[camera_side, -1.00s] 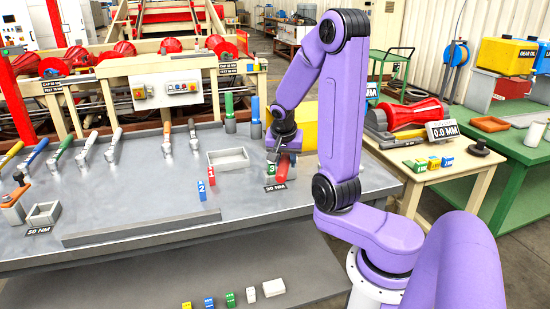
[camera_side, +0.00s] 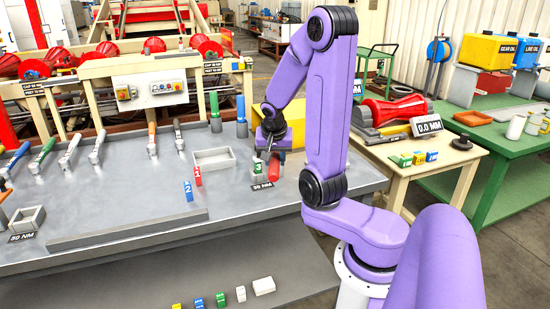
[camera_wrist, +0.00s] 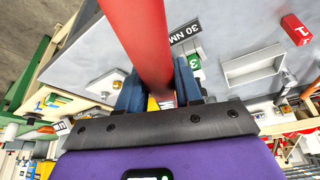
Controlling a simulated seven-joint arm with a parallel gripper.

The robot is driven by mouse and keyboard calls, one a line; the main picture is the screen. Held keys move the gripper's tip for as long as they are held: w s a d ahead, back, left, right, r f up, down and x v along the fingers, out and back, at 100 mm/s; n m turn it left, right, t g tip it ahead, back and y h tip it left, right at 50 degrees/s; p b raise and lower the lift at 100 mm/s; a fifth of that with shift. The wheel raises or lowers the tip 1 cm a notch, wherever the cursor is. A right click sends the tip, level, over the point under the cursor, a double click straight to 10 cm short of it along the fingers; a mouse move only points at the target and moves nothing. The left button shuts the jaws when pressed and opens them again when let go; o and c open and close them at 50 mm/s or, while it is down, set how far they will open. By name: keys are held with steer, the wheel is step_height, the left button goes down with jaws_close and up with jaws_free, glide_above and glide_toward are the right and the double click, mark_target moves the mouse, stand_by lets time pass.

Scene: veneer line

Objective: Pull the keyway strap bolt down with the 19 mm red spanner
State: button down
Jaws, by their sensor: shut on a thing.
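The red spanner shows as a thick red bar (camera_wrist: 142,38) running from the top of the wrist view down between my blue fingers. My gripper (camera_wrist: 160,88) is shut on it. In the side view my gripper (camera_side: 268,150) is low over the right part of the grey bench, and a short red length of the spanner (camera_side: 274,166) shows just below it.
A red "1" tag (camera_side: 198,177) and a blue "2" tag (camera_side: 188,191) stand to the left. An open grey tray (camera_side: 214,167) lies behind them. Several spanners, one with an orange handle (camera_side: 152,140), stand further left. A long raised strip (camera_side: 130,229) runs along the bench front.

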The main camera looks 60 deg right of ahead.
steer(key=shift+d+f, duration=0.1)
steer(key=shift+f, duration=0.9)
steer(key=shift+w, duration=0.1)
steer(key=shift+w+a+m, duration=0.2)
steer(key=shift+w+m, duration=0.1)
steer(key=shift+w, duration=0.1)
stand_by(0.7)
steer(key=shift+r, duration=0.15)
steer(key=shift+r, duration=2.4)
